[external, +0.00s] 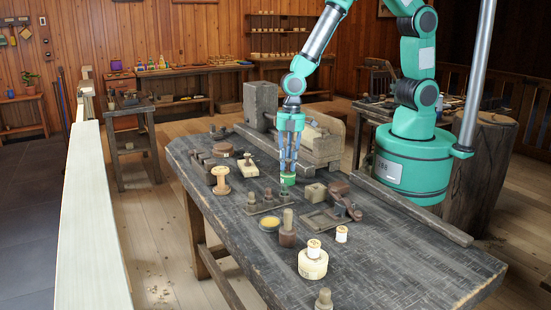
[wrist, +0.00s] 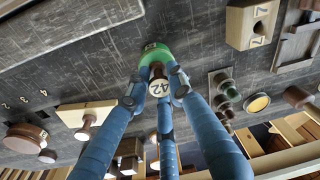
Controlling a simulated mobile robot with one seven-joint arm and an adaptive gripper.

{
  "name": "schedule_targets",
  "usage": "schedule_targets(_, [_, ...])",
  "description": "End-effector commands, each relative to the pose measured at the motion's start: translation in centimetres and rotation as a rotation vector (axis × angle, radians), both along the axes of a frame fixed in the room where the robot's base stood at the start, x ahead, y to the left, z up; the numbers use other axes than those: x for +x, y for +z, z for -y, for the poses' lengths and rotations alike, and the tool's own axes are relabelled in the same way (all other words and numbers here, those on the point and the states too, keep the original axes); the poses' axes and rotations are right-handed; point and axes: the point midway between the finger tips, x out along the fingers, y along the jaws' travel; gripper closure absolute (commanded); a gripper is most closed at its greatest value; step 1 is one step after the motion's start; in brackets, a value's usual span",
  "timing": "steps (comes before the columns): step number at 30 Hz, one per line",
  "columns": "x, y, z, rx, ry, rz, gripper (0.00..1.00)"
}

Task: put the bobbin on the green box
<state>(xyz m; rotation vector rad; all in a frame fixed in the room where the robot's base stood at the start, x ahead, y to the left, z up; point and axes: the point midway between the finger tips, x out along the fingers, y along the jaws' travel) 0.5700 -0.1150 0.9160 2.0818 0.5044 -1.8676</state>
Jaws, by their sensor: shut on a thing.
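My gripper (external: 287,168) has long blue fingers and points straight down over the middle of the dark bench. In the wrist view, its fingertips (wrist: 157,84) close around a small bobbin with a pale round end marked 42 (wrist: 159,88). Its brownish middle shows behind that end. The green box (wrist: 155,54), round with a label, is directly beyond the bobbin, in line with it. In the external view the green box (external: 287,180) shows at the fingertips, and the fingers hide most of the bobbin. I cannot tell whether bobbin and box touch.
A wooden spool (external: 220,182) stands left. A cream round box (external: 313,267) with a small spool on top stands in front, with another small spool (external: 341,234) beside it. A peg (external: 287,230), a yellow-topped dish (external: 270,224) and a wooden block (external: 314,193) are near. The bench's front right is clear.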

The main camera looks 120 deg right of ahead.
Motion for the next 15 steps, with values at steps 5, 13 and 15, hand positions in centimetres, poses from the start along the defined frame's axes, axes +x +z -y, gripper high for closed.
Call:
schedule_targets(5, [0.0, -0.16, 0.0, 0.0, 0.0, 0.0, 0.6])
schedule_targets(13, [0.0, -0.14, 0.0, 0.0, 0.0, 0.0, 0.6])
schedule_targets(15, [0.0, -0.07, 0.0, 0.0, 0.0, 0.0, 0.6])
